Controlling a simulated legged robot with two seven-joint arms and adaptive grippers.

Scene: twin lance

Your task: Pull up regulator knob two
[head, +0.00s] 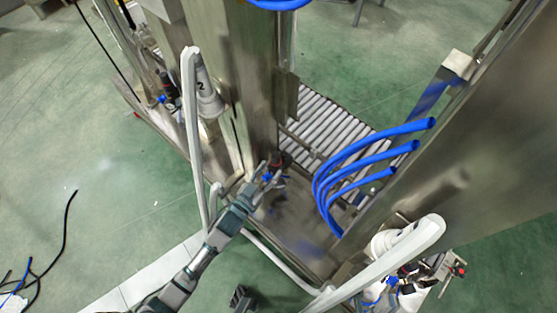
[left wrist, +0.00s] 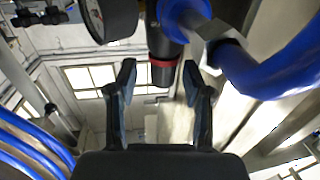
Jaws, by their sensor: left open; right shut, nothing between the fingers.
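A black regulator knob with a red ring (left wrist: 162,72) shows in the left wrist view, under a blue fitting. No number is visible on it. My left gripper (left wrist: 160,80) is open. Its two fingertips appear on either side of the knob, with gaps on both sides; the depth between them is unclear. A dark-rimmed gauge (left wrist: 108,18) is at the upper left of the knob. I cannot make out my right gripper.
Thick blue hoses (head: 372,160) arch right of my left gripper. White lances (head: 192,130) stand on both sides; the left one bears a "2". A roller conveyor (head: 325,120) lies behind the steel column (head: 245,80).

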